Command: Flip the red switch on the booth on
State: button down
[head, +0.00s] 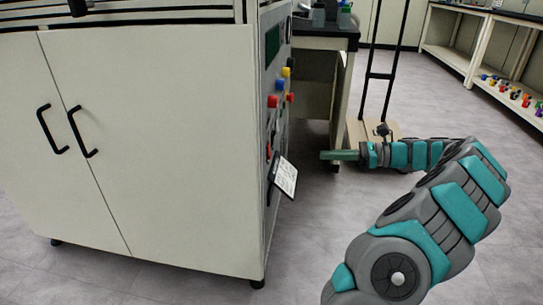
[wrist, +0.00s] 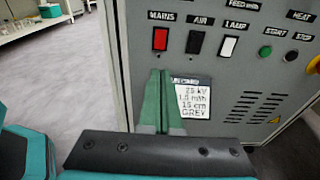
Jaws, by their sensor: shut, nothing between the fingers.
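The booth is a large cream cabinet (head: 150,130) on the left in the head view; its control panel faces right and is seen edge-on. In the wrist view the grey panel (wrist: 222,70) faces me. The red switch (wrist: 160,39), labelled MAINS, is in its upper left. A black AIR switch (wrist: 194,42) and a white LAMP switch (wrist: 228,47) are to its right. My gripper (wrist: 160,72) has its green fingers shut and empty, appearing just below the red switch. In the head view my gripper (head: 323,155) is right of the panel, with a gap visible.
A printed card (wrist: 193,100) sticks out below the switches, close to the fingers; it also shows in the head view (head: 284,177). Green START (wrist: 265,51) and dark STOP (wrist: 291,55) buttons are farther right. A hand cart (head: 375,125) stands behind my gripper. Floor right of the booth is open.

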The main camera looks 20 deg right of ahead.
jog(key=b, duration=0.2)
send_near(269, 152)
jog(key=w+a+f, duration=0.3)
jog(key=w+a, duration=0.1)
jog(key=shift+w+a, duration=0.35)
jog(key=shift+a, duration=0.05)
dwell(0.3)
jog(key=shift+a, duration=0.15)
